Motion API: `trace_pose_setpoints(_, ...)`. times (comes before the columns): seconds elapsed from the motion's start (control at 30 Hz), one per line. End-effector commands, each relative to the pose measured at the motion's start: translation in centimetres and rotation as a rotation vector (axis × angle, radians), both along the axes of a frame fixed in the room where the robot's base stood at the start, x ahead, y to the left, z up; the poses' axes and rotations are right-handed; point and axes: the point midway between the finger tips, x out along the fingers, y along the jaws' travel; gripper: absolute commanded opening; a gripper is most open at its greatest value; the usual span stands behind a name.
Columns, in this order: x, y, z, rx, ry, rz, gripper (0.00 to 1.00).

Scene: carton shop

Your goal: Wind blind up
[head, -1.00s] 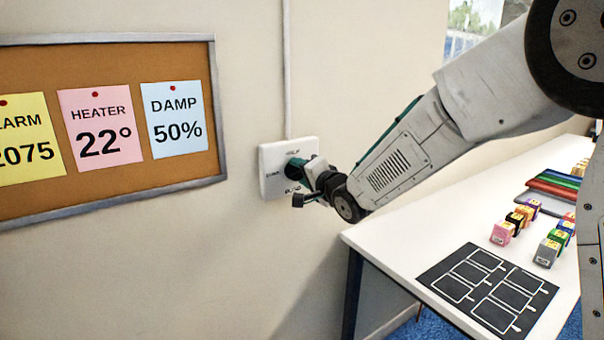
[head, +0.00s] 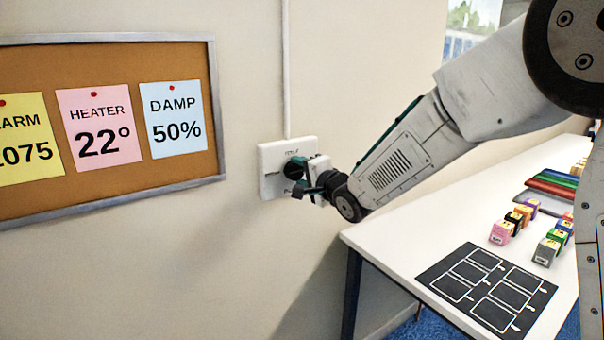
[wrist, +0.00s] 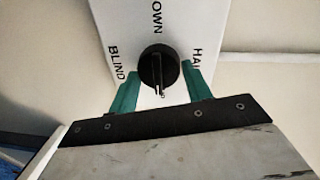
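The blind's control is a white wall plate (head: 270,184) with a round black knob (wrist: 158,68) on it. In the wrist view the plate (wrist: 112,12) shows the words BLIND at left, OWN at the top, cut off by the frame, and part of a word at right. A ridge across the knob runs nearly up and down in that view, with a small pale mark near its lower end. My gripper (head: 299,169) is at the plate. In the wrist view its two teal fingers (wrist: 162,74) stand apart on either side of the knob, with gaps showing.
A corkboard (head: 216,110) with note cards hangs left of the plate. A conduit (head: 287,70) runs up the wall above it. A white table (head: 400,240) at right bears a black mat (head: 487,287), small coloured boxes (head: 502,232) and flat coloured items. A window (head: 470,28) shows behind my arm.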

Motion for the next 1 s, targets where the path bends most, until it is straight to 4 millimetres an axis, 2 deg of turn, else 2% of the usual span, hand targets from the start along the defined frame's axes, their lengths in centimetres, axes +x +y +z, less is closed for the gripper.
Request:
trace_pose_setpoints(0.03, 0.0, 0.0, 0.0, 0.0, 0.0, -0.001, 0.64)
trace_pose_setpoints(0.07, 0.0, 0.0, 0.0, 0.0, 0.0, -0.001, 0.69)
trace_pose_setpoints(0.4, -0.4, -0.2, 0.1, -0.002, -0.001, 0.001, 0.69)
trace_pose_setpoints(0.8, -5.4, -3.7, 0.6, 0.0, -0.002, -0.001, 0.69)
trace_pose_setpoints(1.0, -6.4, -4.4, 0.7, -0.001, -0.002, -0.001, 0.69)
